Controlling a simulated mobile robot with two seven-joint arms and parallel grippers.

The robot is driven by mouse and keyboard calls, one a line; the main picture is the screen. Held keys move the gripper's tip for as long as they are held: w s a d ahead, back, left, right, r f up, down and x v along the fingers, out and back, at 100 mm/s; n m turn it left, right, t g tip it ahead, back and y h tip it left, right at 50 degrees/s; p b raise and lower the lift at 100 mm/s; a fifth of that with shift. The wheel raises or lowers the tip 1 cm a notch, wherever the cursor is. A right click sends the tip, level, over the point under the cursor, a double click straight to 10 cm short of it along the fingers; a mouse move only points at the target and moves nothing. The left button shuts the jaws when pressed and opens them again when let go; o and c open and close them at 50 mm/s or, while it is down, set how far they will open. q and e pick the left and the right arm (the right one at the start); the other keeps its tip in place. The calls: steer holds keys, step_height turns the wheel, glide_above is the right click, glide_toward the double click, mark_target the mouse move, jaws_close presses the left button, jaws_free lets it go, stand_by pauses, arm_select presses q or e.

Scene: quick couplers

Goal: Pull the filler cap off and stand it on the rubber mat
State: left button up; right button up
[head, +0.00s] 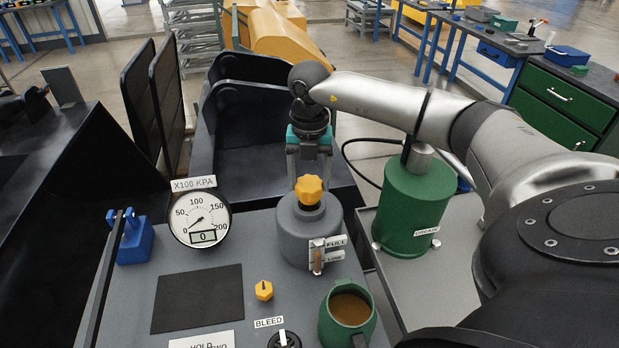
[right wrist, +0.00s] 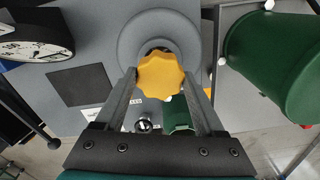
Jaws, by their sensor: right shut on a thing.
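The yellow, lobed filler cap (head: 309,189) is at the top of the grey round reservoir (head: 311,232), over its dark neck. My right gripper (head: 308,176) points down from above, with its fingers on either side of the cap. In the right wrist view the cap (right wrist: 160,76) sits between the fingertips of the shut right gripper (right wrist: 165,82). I cannot tell whether the cap still touches the neck. The black rubber mat (head: 198,298) lies bare on the grey bench, left of the reservoir. It also shows in the right wrist view (right wrist: 82,85). My left gripper is not in view.
A pressure gauge (head: 200,220) stands behind the mat, beside a blue block (head: 135,242). A small yellow knob (head: 264,290) lies between mat and reservoir. A green mug (head: 343,318) of brown liquid stands in front. A green grease can (head: 410,212) stands at right.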

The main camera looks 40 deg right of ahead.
mark_target(309, 183)
steer(key=shift+r, duration=0.1)
steer(key=shift+r+p, duration=1.8)
steer(key=shift+r, duration=0.25)
steer(key=shift+f, duration=0.1)
